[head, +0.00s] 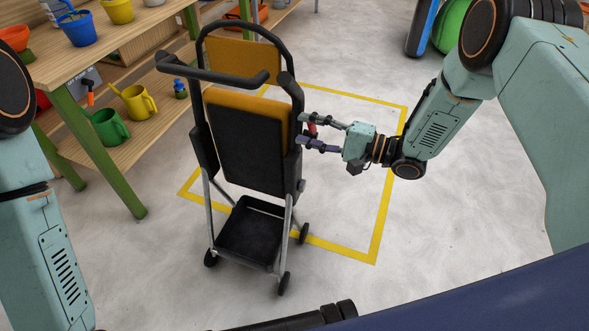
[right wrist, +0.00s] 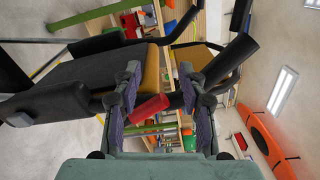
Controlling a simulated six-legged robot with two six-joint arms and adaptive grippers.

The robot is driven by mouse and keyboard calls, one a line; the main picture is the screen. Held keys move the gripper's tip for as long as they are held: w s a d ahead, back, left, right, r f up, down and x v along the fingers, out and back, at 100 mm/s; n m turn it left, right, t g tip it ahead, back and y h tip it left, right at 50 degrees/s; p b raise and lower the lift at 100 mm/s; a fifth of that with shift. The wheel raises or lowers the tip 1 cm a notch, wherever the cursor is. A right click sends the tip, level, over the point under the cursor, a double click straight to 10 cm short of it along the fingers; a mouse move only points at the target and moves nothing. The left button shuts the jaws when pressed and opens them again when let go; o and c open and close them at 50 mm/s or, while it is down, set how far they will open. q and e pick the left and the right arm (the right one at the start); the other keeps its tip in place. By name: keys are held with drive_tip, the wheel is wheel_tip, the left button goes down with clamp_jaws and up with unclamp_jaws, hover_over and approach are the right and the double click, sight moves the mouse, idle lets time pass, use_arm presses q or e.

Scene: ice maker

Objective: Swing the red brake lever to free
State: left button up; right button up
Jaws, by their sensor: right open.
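The red brake lever (head: 312,129) is on the right side of a wheeled cart (head: 245,140) with a black frame and orange-topped panels. My right gripper (head: 303,129) is open beside the cart, with one finger on each side of the lever. In the right wrist view the red lever (right wrist: 150,108) lies between the two spread fingers; I cannot tell whether either finger touches it. The finger pads partly hide the lever in the head view.
The cart stands upright over a yellow floor outline (head: 384,215). A wooden shelf bench (head: 115,75) with pots and watering cans is at the left. A green round object (head: 453,27) is at the back right. The floor right of the cart is clear.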

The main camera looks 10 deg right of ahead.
drive_tip(key=p+v, duration=0.2)
drive_tip(key=v, duration=0.5)
drive_tip(key=shift+p, duration=0.3)
idle(0.6)
wheel_tip(320, 180, down, 6)
drive_tip(key=d+n+t+h, duration=0.1)
drive_tip(key=d+n+h, duration=0.15)
drive_tip(key=h, duration=0.25)
drive_tip(key=s+a+f+n+g+h, duration=0.1)
drive_tip(key=s+f+n+g+h, duration=0.2)
drive_tip(key=s+f+h, duration=0.45)
drive_tip(key=s+f+n+g+h, duration=0.1)
drive_tip(key=s+g, duration=0.7)
drive_tip(key=s, duration=1.8)
drive_tip(key=shift+s+f+n+h, duration=0.2)
drive_tip(key=shift+n+h, duration=0.55)
drive_tip(key=shift+n, duration=0.5)
